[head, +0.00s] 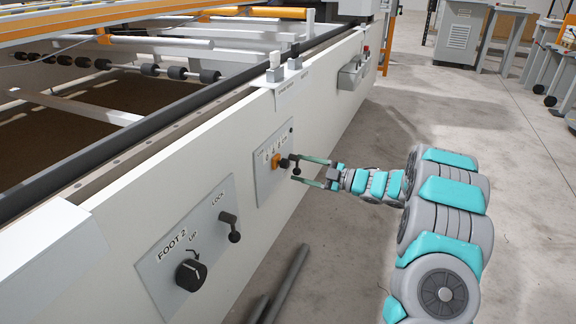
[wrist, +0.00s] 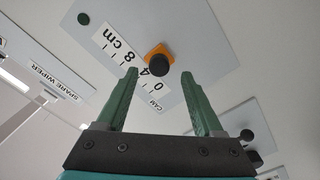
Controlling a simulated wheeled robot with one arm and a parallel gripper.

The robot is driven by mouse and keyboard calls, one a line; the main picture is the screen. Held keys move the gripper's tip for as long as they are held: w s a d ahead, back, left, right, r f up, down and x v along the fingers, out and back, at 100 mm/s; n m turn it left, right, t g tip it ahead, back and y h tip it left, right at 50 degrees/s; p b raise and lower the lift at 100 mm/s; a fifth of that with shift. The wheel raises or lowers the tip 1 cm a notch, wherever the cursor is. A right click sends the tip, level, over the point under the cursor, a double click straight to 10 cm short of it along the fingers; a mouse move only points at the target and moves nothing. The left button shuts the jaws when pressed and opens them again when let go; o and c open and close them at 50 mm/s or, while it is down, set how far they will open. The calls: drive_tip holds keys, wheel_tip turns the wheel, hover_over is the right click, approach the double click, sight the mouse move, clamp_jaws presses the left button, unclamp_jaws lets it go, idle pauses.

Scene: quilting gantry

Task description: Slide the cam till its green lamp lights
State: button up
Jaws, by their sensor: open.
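The cam is an orange block (wrist: 159,52) with a round black knob (wrist: 158,64), on a light panel under a "0 4 8 cm" scale (wrist: 130,58). It sits by the low end of the scale; its exact reading is unclear. The cam (head: 277,161) also shows in the head view. A small round lamp (wrist: 83,18) at the panel's far corner is dark green and looks unlit. My gripper (wrist: 159,76) is open, its green fingers pointing at the panel on either side of the knob, with gaps to it. My gripper (head: 296,169) reaches the panel from the right.
Nearer along the machine's side is the "FOOT 2" panel (head: 172,254) with a black dial (head: 190,275) and a LOCK lever (head: 230,226). Dark bars (head: 285,285) lie on the floor below. A grey box (head: 352,72) juts out farther along. The floor at right is mostly clear.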

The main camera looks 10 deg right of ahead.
sight(288, 165)
drive_tip(key=shift+x, duration=2.6)
clamp_jaws()
